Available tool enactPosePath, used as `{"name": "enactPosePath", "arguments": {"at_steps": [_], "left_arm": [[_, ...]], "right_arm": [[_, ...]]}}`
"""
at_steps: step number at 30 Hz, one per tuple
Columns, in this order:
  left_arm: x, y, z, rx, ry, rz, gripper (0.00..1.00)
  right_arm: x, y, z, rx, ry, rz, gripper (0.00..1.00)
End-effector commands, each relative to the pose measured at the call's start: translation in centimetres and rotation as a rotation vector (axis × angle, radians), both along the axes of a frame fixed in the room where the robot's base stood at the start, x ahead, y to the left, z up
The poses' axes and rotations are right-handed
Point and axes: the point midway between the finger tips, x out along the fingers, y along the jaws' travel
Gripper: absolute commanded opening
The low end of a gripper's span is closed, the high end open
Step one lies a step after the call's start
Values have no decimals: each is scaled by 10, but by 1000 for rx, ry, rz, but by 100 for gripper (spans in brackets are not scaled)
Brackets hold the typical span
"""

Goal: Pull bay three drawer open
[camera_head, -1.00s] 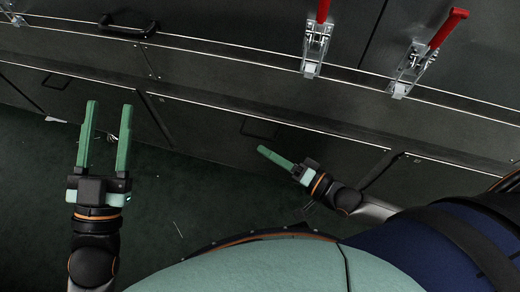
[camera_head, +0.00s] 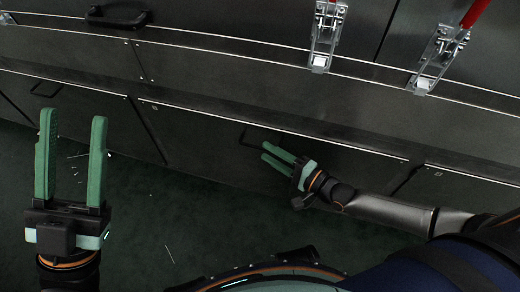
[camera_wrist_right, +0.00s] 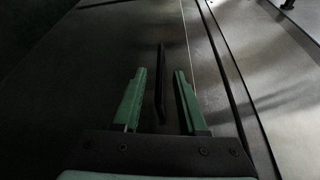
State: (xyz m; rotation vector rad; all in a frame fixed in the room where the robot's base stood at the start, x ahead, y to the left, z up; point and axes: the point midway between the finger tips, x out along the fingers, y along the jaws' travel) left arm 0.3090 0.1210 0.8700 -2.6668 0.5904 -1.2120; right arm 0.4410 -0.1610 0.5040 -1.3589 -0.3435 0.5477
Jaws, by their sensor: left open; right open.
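A wide dark drawer front (camera_head: 205,138) lies low on the machine in the head view, with a thin black bar handle (camera_head: 246,137). No bay number is readable on it. My right gripper (camera_head: 264,151) is open just in front of this front, beside the handle. In the right wrist view the black handle (camera_wrist_right: 160,85) runs lengthwise in the gap between the two green fingers (camera_wrist_right: 160,105); contact cannot be told. My left gripper (camera_head: 73,117) is open and empty over the dark floor, apart from the machine.
Another low front with a black handle (camera_head: 46,88) is at the left. Above are a thick black handle (camera_head: 118,15) and two metal toggle clamps (camera_head: 327,35) (camera_head: 438,60), red showing on the right one.

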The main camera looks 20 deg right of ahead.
Motion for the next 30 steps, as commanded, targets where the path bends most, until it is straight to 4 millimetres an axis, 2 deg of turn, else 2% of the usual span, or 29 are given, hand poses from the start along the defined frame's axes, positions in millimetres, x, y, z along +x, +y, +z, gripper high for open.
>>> {"name": "enactPosePath", "arguments": {"at_steps": [3,7,19,30], "left_arm": [[0,-1,-9,2,3,0,50],[0,-1,-12,8,3,2,50],[0,-2,-13,12,3,3,50],[1,-2,-13,10,5,3,50]], "right_arm": [[17,12,-3,1,-2,1,42],[27,19,-4,0,0,0,42],[32,22,-3,-2,1,0,41],[32,22,-3,-1,0,0,0]]}}
